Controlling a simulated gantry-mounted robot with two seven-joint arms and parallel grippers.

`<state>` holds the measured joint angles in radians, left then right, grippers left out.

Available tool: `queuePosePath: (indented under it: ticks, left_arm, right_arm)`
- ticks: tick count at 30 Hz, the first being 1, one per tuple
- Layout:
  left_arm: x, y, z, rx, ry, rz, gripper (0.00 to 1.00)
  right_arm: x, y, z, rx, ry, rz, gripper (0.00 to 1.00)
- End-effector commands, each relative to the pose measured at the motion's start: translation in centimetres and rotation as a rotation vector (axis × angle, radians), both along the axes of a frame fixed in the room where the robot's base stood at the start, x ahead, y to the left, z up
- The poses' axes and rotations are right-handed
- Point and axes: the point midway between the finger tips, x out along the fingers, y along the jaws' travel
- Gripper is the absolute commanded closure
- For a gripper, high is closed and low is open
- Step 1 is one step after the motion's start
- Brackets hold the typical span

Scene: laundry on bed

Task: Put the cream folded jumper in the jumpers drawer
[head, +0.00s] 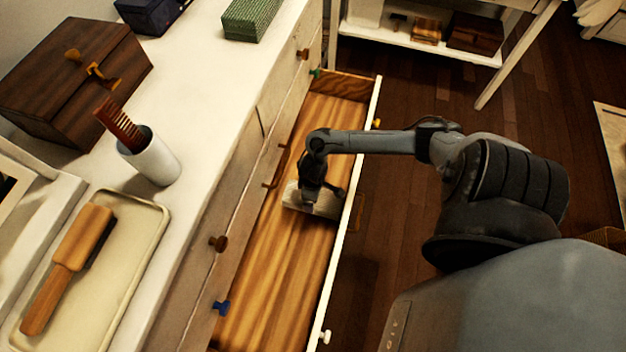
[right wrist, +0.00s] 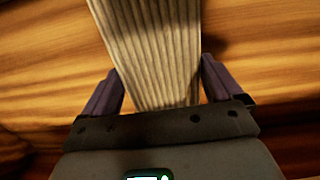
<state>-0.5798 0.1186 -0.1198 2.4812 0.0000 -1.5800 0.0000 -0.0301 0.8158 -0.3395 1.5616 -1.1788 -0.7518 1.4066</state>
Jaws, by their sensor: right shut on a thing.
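The cream folded jumper (head: 325,207) is inside the open drawer (head: 268,275), about midway along its length. The drawer has a striped wooden floor and a pale front edge. My right gripper (head: 314,190) reaches down into the drawer and is shut on the jumper. In the right wrist view, the ribbed jumper (right wrist: 150,45) lies between the two fingers of the right gripper (right wrist: 160,85), with wood grain behind it. I cannot tell whether the jumper touches the drawer floor. My left gripper is out of view.
The dresser top holds a wooden box (head: 72,85), a white cup with a comb (head: 150,158), a tray with a brush (head: 70,255) and a green box (head: 250,18). A shelved table (head: 420,45) stands beyond the drawer. The rest of the drawer looks empty.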

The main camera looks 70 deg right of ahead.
Motion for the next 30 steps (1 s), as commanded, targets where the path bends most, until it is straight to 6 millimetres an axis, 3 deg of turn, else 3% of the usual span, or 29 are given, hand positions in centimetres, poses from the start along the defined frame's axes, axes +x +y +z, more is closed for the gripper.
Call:
queuePosePath:
  ticks: [1, 6, 18, 19, 20, 30]
  left_arm:
    - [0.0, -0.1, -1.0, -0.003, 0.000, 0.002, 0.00]
    - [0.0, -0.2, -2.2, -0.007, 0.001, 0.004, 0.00]
    - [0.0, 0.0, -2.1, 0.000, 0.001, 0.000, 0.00]
    - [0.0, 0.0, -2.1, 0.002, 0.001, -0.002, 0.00]
    - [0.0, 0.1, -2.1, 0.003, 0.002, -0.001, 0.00]
    - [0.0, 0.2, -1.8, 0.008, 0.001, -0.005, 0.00]
  right_arm:
    - [0.0, 0.0, -1.2, 0.001, 0.000, -0.001, 0.49]
    - [0.0, 0.1, -3.2, 0.001, -0.001, -0.001, 0.49]
    - [0.0, 0.0, -3.4, 0.001, 0.001, -0.001, 0.49]
    - [0.0, 0.0, -3.4, 0.001, 0.001, -0.001, 0.04]
    - [0.0, 0.0, -3.4, 0.001, 0.001, 0.000, 0.00]
    - [0.0, 0.0, -2.7, 0.000, 0.000, 0.000, 0.00]
